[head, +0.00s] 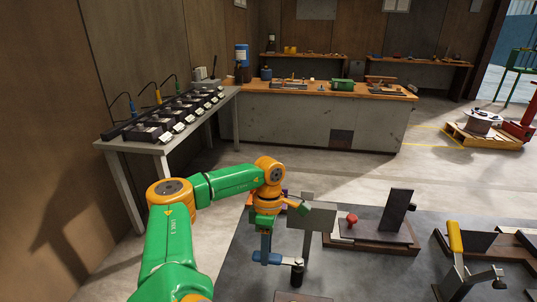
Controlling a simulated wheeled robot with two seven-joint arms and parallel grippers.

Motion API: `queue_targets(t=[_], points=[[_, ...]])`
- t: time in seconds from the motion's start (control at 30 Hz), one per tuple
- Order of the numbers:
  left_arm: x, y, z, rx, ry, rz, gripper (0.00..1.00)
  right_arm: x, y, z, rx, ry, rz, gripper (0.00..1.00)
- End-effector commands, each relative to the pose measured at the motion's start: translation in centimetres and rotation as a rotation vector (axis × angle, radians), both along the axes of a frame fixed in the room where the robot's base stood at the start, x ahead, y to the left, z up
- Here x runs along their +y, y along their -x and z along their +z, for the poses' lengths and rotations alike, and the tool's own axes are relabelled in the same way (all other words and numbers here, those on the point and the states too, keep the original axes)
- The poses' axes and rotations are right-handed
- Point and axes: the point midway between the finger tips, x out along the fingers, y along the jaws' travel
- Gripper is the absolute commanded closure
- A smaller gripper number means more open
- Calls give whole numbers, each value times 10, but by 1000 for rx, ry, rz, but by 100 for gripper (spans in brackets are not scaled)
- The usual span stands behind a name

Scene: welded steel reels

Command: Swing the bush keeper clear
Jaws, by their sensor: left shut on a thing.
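My left arm comes in from the lower left, and its gripper (266,246) points down at the lower middle of the head view. It is shut on a small blue piece (264,259), which looks like the bush keeper's grip. A pale flat arm (288,262) runs right from the blue piece to a dark upright cylinder (297,276). The view is too small to tell how the keeper sits on that cylinder. My right gripper is not in view.
A grey upright plate (312,217) stands close right of the gripper. Right of it is a fixture with a red knob (352,218) and dark upright plate (398,208). A yellow-handled clamp (455,236) stands farther right. A workbench (320,122) is behind; open floor lies between.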

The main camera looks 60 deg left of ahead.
Motion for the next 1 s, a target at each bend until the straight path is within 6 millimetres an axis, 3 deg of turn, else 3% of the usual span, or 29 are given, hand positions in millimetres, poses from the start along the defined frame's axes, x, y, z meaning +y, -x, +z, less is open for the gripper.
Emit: queue_targets(t=[0.37, 0.4, 0.5, 0.83, 1.0], points=[[1, 0, 0, 1, -2, -5, 100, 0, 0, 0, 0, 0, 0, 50], [1, 0, 0, 1, -2, -5, 69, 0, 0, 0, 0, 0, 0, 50], [1, 0, 0, 0, -1, -5, 42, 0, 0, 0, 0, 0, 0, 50], [1, -1, 4, -2, -1, -4, 42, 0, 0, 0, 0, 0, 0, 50], [6, -7, 40, -8, 2, -5, 42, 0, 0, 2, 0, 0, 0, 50]])
